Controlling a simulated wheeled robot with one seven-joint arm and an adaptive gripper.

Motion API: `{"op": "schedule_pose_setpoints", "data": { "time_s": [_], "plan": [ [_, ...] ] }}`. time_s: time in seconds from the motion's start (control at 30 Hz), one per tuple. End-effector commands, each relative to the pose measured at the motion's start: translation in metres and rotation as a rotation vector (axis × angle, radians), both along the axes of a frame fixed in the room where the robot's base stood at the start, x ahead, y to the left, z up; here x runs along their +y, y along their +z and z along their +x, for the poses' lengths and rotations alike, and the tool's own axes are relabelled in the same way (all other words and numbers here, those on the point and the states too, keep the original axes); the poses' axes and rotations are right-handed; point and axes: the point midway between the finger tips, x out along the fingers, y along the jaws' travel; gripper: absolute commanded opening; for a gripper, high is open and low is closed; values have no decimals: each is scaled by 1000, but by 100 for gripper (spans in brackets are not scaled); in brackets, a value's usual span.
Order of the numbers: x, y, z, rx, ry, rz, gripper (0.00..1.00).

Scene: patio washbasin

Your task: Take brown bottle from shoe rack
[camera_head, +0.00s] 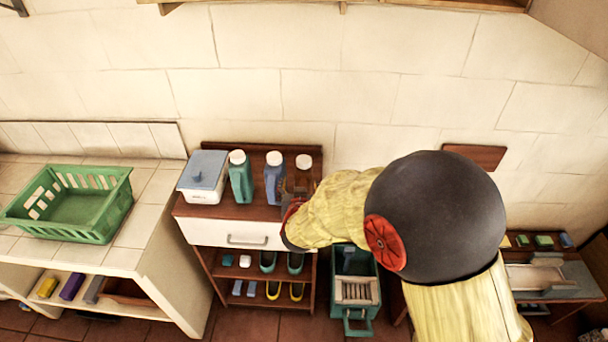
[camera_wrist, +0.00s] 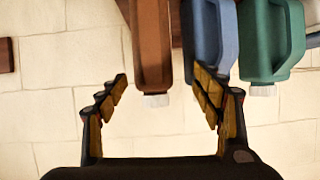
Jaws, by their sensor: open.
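The brown bottle (camera_head: 303,162) stands upright on top of the dark wooden shoe rack (camera_head: 230,210), near its right end. In the head view its white cap shows clearly, and my arm and gripper partly hide its body. In the wrist view the brown bottle (camera_wrist: 152,45) appears upside down, between my gripper's (camera_wrist: 160,84) two spread fingers. Its neck and cap end reach between the fingertips, with gaps on both sides. The right finger overlaps the blue bottle (camera_wrist: 207,35) in that view; whether they touch I cannot tell. My gripper is open and empty.
The blue bottle (camera_head: 274,178) and a green bottle (camera_head: 240,178) stand left of the brown one, beside a white box with a blue lid (camera_head: 203,176). A tiled counter (camera_head: 150,190) holds a green basket (camera_head: 75,205). The wall (camera_head: 280,100) is close behind.

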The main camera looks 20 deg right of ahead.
Motion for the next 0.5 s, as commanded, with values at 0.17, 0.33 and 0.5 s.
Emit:
{"op": "schedule_pose_setpoints", "data": {
  "time_s": [0.17,0.33,0.5],
  "plan": [
    [-9,-12,4,-20,-36,-36,67],
    [-14,-20,19,-23,-37,-38,67],
    [-19,-28,34,-22,-37,-38,67]
  ]
}}
